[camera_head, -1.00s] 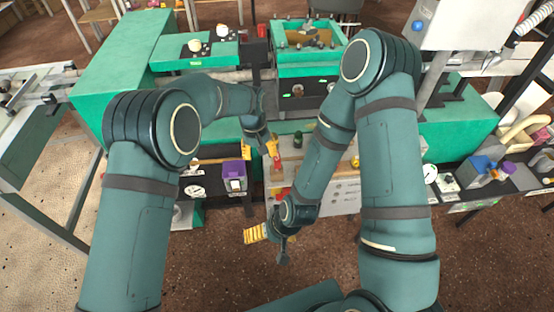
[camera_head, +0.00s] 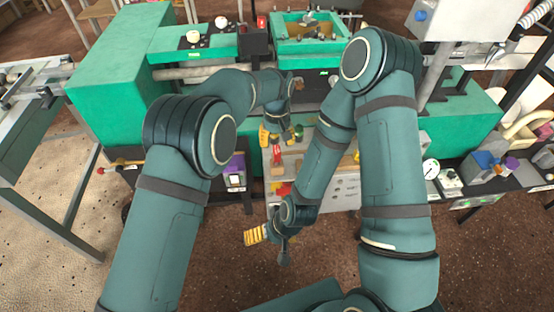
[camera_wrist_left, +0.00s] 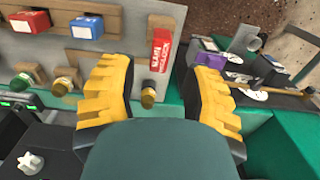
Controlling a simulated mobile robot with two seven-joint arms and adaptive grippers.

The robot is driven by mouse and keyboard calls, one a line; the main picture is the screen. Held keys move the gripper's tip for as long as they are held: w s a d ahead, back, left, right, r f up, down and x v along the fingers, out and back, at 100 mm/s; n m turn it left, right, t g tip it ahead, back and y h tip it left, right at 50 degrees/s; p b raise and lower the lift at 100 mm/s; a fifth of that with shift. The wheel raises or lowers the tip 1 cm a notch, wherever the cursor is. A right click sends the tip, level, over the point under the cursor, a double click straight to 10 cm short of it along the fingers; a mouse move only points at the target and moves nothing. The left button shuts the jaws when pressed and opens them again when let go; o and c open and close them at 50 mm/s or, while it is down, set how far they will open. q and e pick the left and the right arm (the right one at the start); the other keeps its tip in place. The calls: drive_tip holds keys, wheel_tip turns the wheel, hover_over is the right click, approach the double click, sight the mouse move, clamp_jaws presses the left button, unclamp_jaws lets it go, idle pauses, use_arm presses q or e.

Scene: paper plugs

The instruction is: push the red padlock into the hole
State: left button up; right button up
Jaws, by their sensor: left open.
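The red padlock (camera_wrist_left: 160,52) is a red block with white lettering in front of a wooden block on the grey panel (camera_wrist_left: 128,45). It also shows in the head view (camera_head: 277,154). My left gripper (camera_wrist_left: 161,68) is open, with its yellow fingers on either side of the red padlock in the left wrist view; I cannot tell whether they touch it. In the head view my left gripper (camera_head: 276,137) is just beyond the padlock. I cannot make out the hole. My right gripper (camera_head: 256,235) hangs low near the panel's front; its opening is unclear.
The panel also holds a blue block (camera_wrist_left: 87,27), another red block (camera_wrist_left: 30,20), a green knob (camera_wrist_left: 22,82) and a brass knob (camera_wrist_left: 63,86). Another brass piece (camera_wrist_left: 148,97) sits near the red padlock. A purple box (camera_head: 235,168) stands to the left.

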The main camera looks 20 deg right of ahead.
sight(277, 150)
use_arm(q)
drive_tip(key=shift+f, duration=0.35)
drive_tip(key=shift+f, duration=0.15)
drive_tip(key=shift+f+b, duration=1.1)
drive_tip(key=shift+f, duration=0.8)
clamp_jaws()
drive_tip(key=shift+r, duration=0.1)
drive_tip(key=shift+r+p, duration=1.5)
drive_tip(key=shift+r, duration=1)
